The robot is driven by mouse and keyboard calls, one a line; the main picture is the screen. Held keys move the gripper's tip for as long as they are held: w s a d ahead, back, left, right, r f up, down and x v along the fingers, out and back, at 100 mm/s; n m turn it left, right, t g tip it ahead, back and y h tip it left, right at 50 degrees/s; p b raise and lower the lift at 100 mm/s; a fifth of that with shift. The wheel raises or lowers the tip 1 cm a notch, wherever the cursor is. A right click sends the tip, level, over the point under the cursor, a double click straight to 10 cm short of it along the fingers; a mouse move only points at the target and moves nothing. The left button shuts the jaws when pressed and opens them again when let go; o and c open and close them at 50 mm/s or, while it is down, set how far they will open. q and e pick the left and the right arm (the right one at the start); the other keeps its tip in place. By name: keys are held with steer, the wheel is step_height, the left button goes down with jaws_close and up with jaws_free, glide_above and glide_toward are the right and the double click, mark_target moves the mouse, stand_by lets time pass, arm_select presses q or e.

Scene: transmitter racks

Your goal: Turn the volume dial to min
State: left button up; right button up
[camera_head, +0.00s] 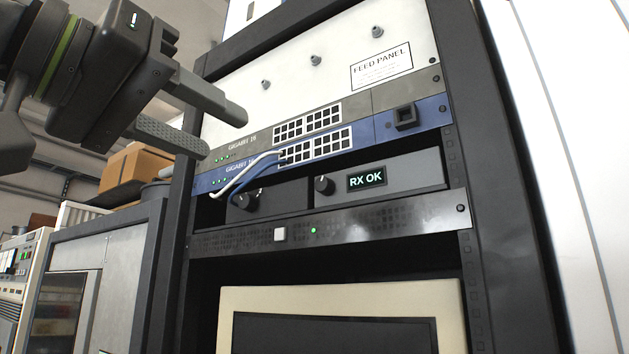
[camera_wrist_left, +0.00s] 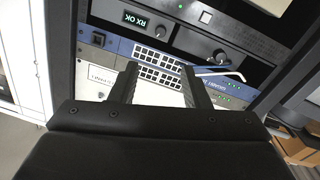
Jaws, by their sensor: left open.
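Two dark round dials show in the rack; no label tells which is the volume dial. One dial (camera_head: 324,185) sits left of the lit RX OK display (camera_head: 367,179). The other dial (camera_head: 246,201) is on the dark unit to its left, partly behind cables; it also shows in the left wrist view (camera_wrist_left: 220,57). My left gripper (camera_head: 222,134) is open and empty, up and left of both dials, in front of the rack's left side. In the left wrist view its fingers (camera_wrist_left: 159,68) stand apart over the port panels. My right gripper is not in view.
A white and a blue cable (camera_head: 236,180) hang from the blue switch (camera_head: 376,131) in front of the left unit. Above is a white feed panel (camera_head: 330,75); below, a black strip with a square button (camera_head: 280,234). The rack's uprights (camera_head: 490,150) flank the units.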

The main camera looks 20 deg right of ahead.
mark_target(320, 184)
arm_select(q)
steer(key=p+x, duration=0.6)
steer(key=x, duration=1)
steer(key=shift+a, duration=0.1)
steer(key=shift+w+d, duration=0.25)
steer(key=shift+d, duration=0.15)
steer(key=shift+f, duration=0.1)
jaws_close()
